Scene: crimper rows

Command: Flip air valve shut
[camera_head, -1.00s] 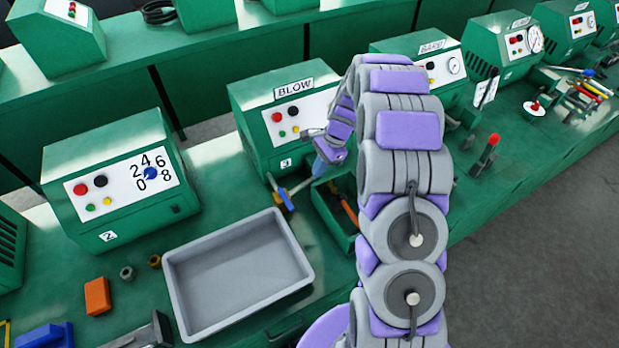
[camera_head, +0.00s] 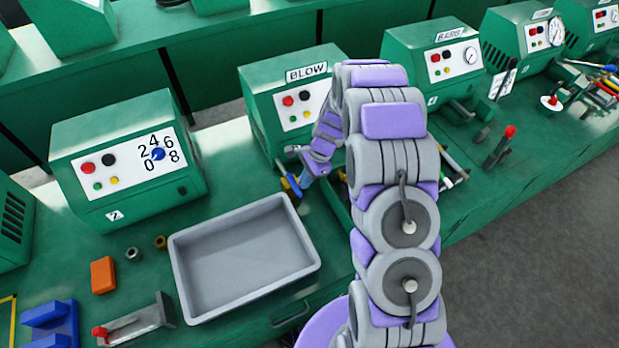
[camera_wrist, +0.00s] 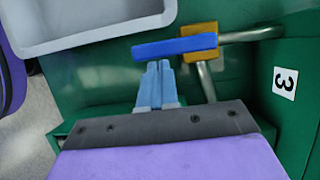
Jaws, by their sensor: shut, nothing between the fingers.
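The air valve has a yellow body (camera_wrist: 201,40) on a grey pipe from the side of the green BLOW machine (camera_head: 280,112), which bears the number 3. Its blue lever (camera_wrist: 172,47) lies roughly crosswise in the wrist view, stretching left from the yellow body. In the head view the lever (camera_head: 292,186) shows small below the machine, beside my gripper. My gripper (camera_wrist: 158,66) is shut, with its two blue fingers together and nothing between them. Its tips are right at the lever's near edge; I cannot tell whether they touch. My gripper also shows in the head view (camera_head: 304,178).
A grey tray (camera_head: 178,262) lies left of the valve. A green open bin (camera_head: 338,212), partly hidden by my arm, stands to the right. An orange block (camera_head: 103,275) and nuts lie left of the tray. Machine 2 (camera_head: 75,205) stands further left.

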